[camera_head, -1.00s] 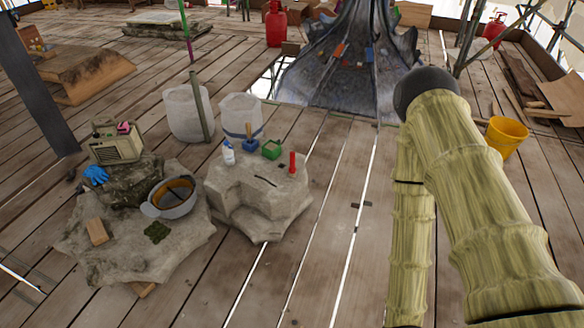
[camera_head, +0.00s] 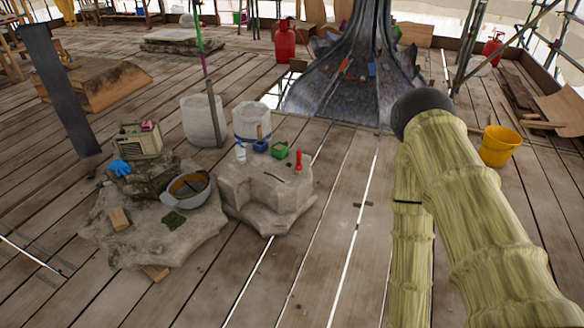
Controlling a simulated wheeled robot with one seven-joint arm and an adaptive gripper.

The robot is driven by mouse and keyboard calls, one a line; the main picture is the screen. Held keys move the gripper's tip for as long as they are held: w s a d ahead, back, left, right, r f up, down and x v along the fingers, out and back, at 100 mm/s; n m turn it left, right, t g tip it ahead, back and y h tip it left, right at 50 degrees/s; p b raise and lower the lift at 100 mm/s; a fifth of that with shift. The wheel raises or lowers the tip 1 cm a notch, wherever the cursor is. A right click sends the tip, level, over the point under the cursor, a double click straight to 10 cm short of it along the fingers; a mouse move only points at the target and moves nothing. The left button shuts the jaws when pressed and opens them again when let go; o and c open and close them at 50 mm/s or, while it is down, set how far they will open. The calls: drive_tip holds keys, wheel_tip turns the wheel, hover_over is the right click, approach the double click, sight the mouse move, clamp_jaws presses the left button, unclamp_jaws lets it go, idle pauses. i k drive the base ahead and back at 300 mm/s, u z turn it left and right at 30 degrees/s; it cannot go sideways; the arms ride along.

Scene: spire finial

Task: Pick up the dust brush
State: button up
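A small blue item with an upright wooden handle (camera_head: 260,141) stands on the pale stone block (camera_head: 268,187) left of the middle; it may be the dust brush, but it is too small to be sure. Beside it on the block are a white bottle (camera_head: 240,152), a green box-like item (camera_head: 280,150) and a red upright tool (camera_head: 298,162). My arm rises at the right, well apart from the block. My gripper is not in view.
A lower rock on the left holds a grey helmet-like bowl (camera_head: 186,190), a radio (camera_head: 139,141), a blue glove (camera_head: 120,167) and a wooden block (camera_head: 119,219). Two whitish tubs (camera_head: 203,121) stand behind. A yellow bucket (camera_head: 500,147) is right. Plank floor in front is clear.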

sight(298, 167)
drive_tip(key=u, duration=0.55)
drive_tip(key=i, duration=0.85)
drive_tip(key=u, duration=0.35)
drive_tip(key=i, duration=0.9)
drive_tip(key=z, duration=0.85)
drive_tip(key=i, duration=1.1)
drive_tip(key=z, duration=0.2)
